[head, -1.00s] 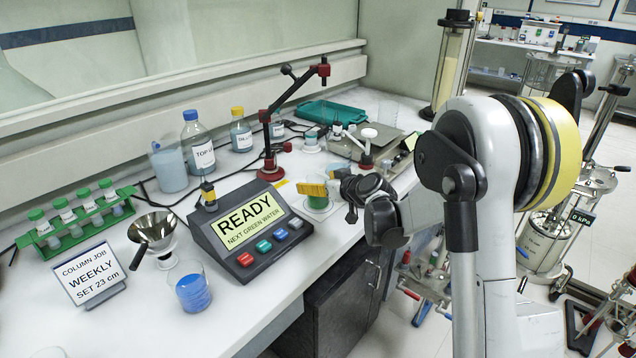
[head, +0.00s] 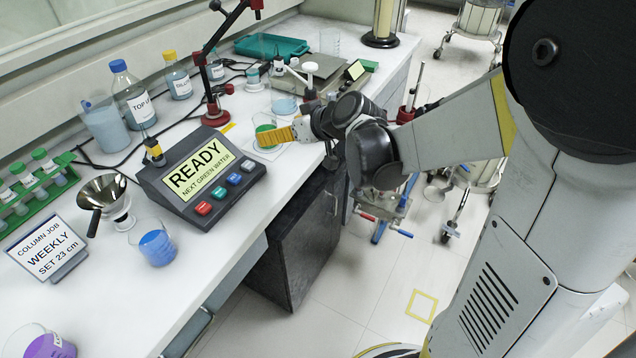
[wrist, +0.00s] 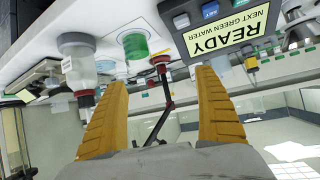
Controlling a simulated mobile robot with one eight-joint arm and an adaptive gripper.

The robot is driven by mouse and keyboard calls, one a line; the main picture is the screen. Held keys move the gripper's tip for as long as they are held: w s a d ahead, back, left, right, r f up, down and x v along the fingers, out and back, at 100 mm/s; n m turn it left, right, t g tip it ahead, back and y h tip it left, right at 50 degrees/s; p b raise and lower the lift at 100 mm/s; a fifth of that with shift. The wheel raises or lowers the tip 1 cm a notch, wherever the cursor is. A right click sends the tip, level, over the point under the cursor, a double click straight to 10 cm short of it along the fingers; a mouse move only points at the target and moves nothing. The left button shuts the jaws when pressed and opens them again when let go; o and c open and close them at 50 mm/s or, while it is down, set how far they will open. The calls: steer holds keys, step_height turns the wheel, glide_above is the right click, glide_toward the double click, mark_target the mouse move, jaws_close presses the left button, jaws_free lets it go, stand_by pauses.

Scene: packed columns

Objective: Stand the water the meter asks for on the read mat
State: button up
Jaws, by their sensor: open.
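The meter (head: 200,178) reads READY, NEXT GREEN WATER; it also shows in the wrist view (wrist: 222,28). The beaker of green water (head: 262,131) stands on the bench right of the meter, partly covered by my fingers in the head view. In the wrist view the green beaker (wrist: 134,44) is beyond the fingertips, slightly left of the middle. My gripper (head: 274,136) is open and empty, its yellow fingers (wrist: 161,78) wide apart. A beaker of blue water (head: 157,248) stands front left of the meter, and a purple one (head: 48,345) nearer.
A red-based jointed stand (head: 216,117) is behind the meter. A funnel (head: 104,196), a job card (head: 47,248) reading SET 23 cm and a green tube rack (head: 38,185) are at left. Bottles (head: 132,95) line the back. Bare bench lies in front of the blue beaker.

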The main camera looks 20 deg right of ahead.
steer(key=s+m+g+h, duration=0.3)
steer(key=s+h, duration=0.1)
steer(key=s, duration=2.1)
steer(key=shift+s+a+m+g, duration=0.15)
steer(key=shift+s+m+g, duration=0.15)
steer(key=shift+g, duration=0.1)
steer(key=shift+r, duration=0.15)
